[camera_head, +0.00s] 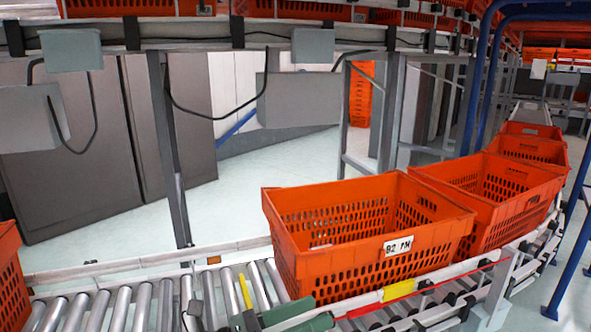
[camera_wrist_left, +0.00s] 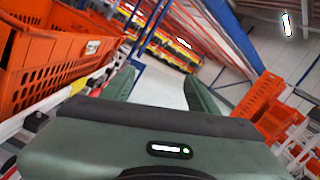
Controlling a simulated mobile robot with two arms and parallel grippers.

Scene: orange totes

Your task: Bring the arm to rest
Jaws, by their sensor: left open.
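My left gripper (camera_head: 288,315) shows at the bottom edge of the head view as green-grey parts beside the front of the nearest orange tote. In the left wrist view its two green fingers (camera_wrist_left: 160,82) stand apart, with nothing between them. Most of my left arm is out of the head view. My right gripper is in neither view.
An empty-looking orange tote (camera_head: 375,265) with a white label sits on the roller conveyor (camera_head: 125,308). More orange totes (camera_head: 490,190) line up behind it to the right. Another tote (camera_head: 10,280) is cut off at the left edge. Blue posts (camera_head: 485,80) stand at the right.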

